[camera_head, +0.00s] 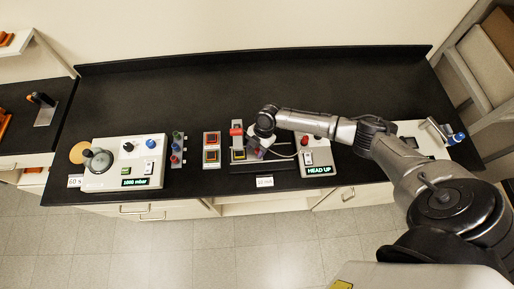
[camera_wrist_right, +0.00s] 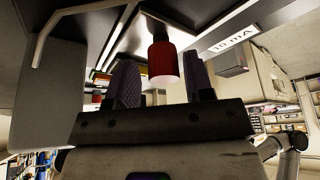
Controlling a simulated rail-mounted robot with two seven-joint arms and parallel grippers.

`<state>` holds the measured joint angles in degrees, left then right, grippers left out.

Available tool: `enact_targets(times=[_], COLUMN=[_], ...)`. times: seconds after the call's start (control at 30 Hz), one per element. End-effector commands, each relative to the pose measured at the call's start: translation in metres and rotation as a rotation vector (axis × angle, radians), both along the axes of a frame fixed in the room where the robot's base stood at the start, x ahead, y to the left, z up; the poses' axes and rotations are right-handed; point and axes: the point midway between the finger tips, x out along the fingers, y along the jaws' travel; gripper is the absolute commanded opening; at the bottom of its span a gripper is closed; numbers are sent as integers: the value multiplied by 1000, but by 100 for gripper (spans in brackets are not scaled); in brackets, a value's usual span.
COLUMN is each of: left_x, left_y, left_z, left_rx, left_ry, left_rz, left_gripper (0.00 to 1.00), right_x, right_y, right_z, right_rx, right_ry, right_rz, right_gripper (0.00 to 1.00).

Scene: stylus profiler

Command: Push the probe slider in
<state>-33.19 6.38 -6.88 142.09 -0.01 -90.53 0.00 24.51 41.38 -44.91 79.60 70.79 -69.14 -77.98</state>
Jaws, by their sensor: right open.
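In the head view, a small profiler stage (camera_head: 238,156) with a red part (camera_head: 236,131) at its top stands on the black bench, left of my right gripper (camera_head: 256,151). The fingers are open, with a visible gap on each side of the knob. I cannot tell for sure whether this knob belongs to the probe slider. My right wrist hides part of the stage in the head view. My left gripper is not in view.
A control box with a "HEAD UP" display (camera_head: 319,170) stands right of the stage. A "10 mA" label shows in the wrist view (camera_wrist_right: 234,40). The back of the bench (camera_head: 200,90) is clear.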

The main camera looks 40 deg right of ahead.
Motion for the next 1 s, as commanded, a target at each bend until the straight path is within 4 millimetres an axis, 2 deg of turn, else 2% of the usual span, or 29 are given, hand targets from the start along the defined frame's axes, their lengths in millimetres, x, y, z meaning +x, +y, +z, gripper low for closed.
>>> enact_targets(times=[0.27,0.43,1.0], left_x=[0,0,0], left_y=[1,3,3], left_z=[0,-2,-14], left_rx=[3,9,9], left_ry=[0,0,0], left_rz=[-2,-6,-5], left_gripper=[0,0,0], right_x=[0,0,4], right_y=[-1,-6,-45], right_z=[0,11,105], right_rx=[-1,-2,-3], right_ry=[1,0,-2], right_rz=[0,0,1], right_gripper=[52,52,52])
